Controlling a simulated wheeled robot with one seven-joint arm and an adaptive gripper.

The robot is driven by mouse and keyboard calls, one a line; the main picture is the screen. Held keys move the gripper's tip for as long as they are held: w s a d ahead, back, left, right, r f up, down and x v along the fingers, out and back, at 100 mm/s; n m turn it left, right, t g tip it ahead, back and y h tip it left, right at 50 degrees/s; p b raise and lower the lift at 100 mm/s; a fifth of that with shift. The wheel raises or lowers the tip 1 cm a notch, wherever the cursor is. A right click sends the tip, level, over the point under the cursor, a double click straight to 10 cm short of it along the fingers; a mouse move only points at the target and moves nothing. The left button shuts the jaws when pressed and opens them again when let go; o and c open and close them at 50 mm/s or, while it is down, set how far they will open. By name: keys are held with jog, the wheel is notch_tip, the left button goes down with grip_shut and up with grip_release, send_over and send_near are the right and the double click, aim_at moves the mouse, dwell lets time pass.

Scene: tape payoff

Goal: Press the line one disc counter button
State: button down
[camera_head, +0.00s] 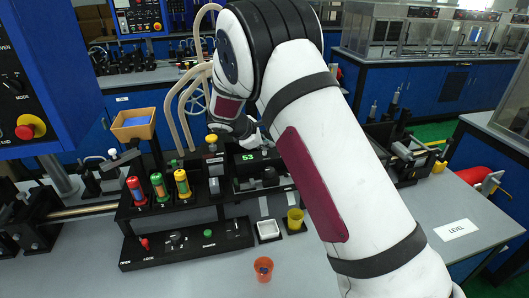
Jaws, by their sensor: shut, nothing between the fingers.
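A counter unit with a green "53" display (247,157) stands at the back of the grey bench, near the picture's middle. A small post with a yellow and red top (211,139) stands just left of it. I cannot tell which part is the line one disc counter button. My white arm rises from the lower right and bends down toward this unit. My gripper (251,138) is small and dark, shut and empty, just above the display. Its fingertips are hard to make out, and I cannot tell whether they touch anything.
Red, green and yellow cylinders (158,187) stand in a black rack left of the counter. A black control panel (187,243) lies in front. A white tray (268,230), a yellow cup (295,219) and an orange cup (263,269) stand nearby. The front bench is mostly clear.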

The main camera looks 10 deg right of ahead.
aim_at(266, 153)
jog(key=shift+f, duration=0.45)
dwell(0.4)
dwell(0.3)
jog(key=shift+r, duration=0.9)
jog(key=shift+r, duration=0.1)
jog(key=shift+r, duration=2.4)
